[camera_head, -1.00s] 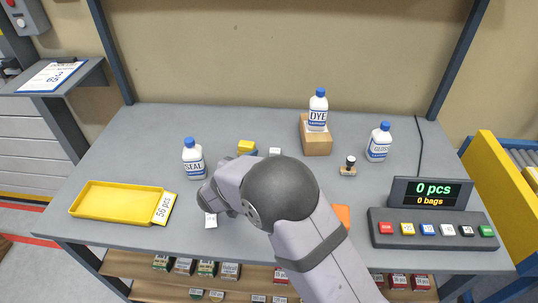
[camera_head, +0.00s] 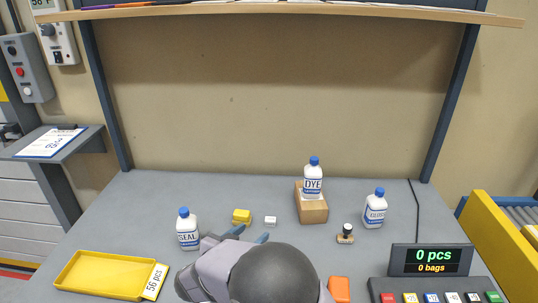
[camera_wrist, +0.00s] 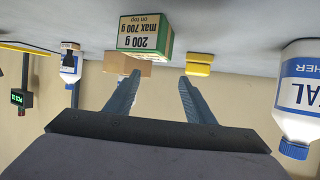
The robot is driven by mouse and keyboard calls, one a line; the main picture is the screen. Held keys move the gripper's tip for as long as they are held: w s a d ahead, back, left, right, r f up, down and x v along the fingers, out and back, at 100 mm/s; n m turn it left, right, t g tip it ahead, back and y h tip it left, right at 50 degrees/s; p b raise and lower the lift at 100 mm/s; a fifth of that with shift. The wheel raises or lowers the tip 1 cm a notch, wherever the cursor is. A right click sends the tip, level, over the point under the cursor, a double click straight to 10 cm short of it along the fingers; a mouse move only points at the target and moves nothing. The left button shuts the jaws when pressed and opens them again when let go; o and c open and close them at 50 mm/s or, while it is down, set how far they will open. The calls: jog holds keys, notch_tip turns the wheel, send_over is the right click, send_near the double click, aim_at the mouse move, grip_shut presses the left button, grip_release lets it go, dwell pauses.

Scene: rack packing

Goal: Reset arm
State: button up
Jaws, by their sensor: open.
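My gripper (camera_head: 250,235) is low in the middle of the head view, over the grey bench (camera_head: 150,205). Its two blue fingertips show past my wrist and point toward the back. In the wrist view my gripper (camera_wrist: 157,85) has its fingers apart with nothing between them. That view is upside down. A green and white box (camera_wrist: 145,35) marked 200 g shows beyond the fingers, and a yellow block (camera_wrist: 199,63) shows near the fingertip on the right. My arm hides the bench's front middle.
The SEAL bottle (camera_head: 188,235) stands just left of my gripper. Another bottle (camera_head: 375,208) and a stamp (camera_head: 346,234) stand right. A yellow tray (camera_head: 105,277) is left, a button console (camera_head: 430,262) right.

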jog(key=d+r+n+g+y+p, duration=0.35)
jog(key=r+y+p, duration=0.35)
jog(key=r+p, duration=0.75)
jog(key=s+d+r+g+p, duration=0.2)
jog(key=s+d+g+p, duration=0.1)
jog(key=s+d, duration=0.3)
jog(key=s+d+r+g+h+p, duration=0.1)
jog(key=s+d+r+g+p, duration=0.2)
jog(key=s+d+p, duration=0.3)
jog(key=s+d+r+g+h+p, duration=0.1)
jog(key=s+d+r+g+p, duration=0.2)
jog(key=s+d, duration=0.5)
jog(key=s+p, duration=0.1)
jog(key=s, duration=0.5)
jog(key=shift+s+r+n, duration=0.15)
jog(key=shift+n, duration=0.2)
